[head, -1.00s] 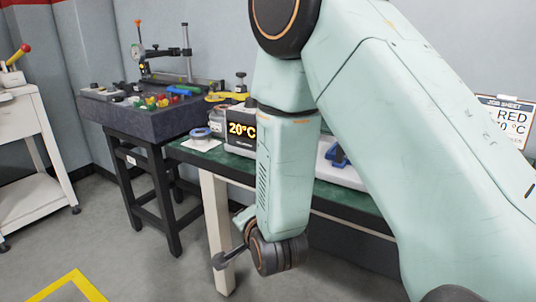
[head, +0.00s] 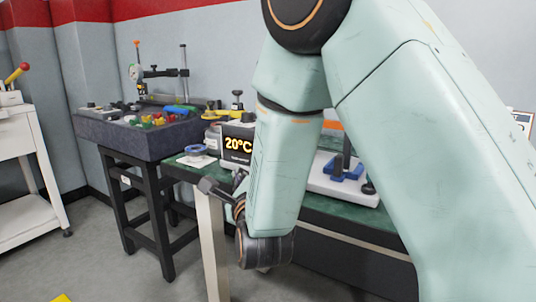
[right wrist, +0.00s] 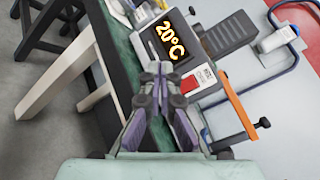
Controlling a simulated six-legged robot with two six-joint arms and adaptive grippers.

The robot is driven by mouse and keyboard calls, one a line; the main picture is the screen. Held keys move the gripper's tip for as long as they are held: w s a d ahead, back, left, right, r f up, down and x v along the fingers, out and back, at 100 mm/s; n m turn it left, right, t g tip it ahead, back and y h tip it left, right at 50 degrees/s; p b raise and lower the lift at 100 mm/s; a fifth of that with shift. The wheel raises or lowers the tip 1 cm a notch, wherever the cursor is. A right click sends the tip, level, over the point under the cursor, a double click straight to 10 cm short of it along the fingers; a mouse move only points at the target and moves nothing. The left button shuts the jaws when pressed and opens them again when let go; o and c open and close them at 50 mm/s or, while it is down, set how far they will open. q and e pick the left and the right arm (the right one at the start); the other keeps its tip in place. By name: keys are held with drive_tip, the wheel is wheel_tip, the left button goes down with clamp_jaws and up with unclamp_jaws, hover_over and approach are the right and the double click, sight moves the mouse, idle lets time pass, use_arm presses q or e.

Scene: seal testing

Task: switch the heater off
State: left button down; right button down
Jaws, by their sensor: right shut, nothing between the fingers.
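The heater (head: 238,144) is a boxy unit with a dark display glowing "20°C", on the green-topped bench, partly hidden by my right arm. It also shows in the right wrist view (right wrist: 168,42), tilted, ahead of my fingers. There a red rocker-like part (right wrist: 190,84) sits beside the display, near a white label. My right gripper (right wrist: 150,76) is shut and empty, its tips just short of the heater in the picture; contact cannot be told. In the head view the right gripper (head: 214,188) shows at the bench's front edge. My left gripper is not in view.
A white fixture with blue clamps (head: 346,172) stands right of the heater. A blue ring on white paper (head: 196,152) lies left of it. A dark stone table (head: 140,137) with gauges and coloured parts stands behind left. A white cart (head: 25,150) is far left.

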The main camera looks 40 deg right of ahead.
drive_tip(key=shift+w+d+r+p, duration=0.15)
drive_tip(key=shift+w+d+p, duration=0.4)
drive_tip(key=shift+d, duration=0.8)
drive_tip(key=shift+w+d+r+p, duration=0.2)
drive_tip(key=shift+w+d+p, duration=0.35)
drive_tip(key=shift+d, duration=0.8)
drive_tip(key=shift+w+d+r+p, duration=0.15)
drive_tip(key=shift+w+d+p, duration=0.4)
drive_tip(key=shift+d, duration=0.8)
drive_tip(key=shift+w+d, duration=0.15)
drive_tip(key=shift+d, duration=0.25)
drive_tip(key=shift+w+d+r, duration=0.1)
drive_tip(key=shift+w+d, duration=0.05)
drive_tip(key=shift+d, duration=0.15)
drive_tip(key=shift+a, duration=0.1)
drive_tip(key=shift+s+a+b, duration=0.35)
drive_tip(key=shift+a+b, duration=0.05)
drive_tip(key=shift+a, duration=0.25)
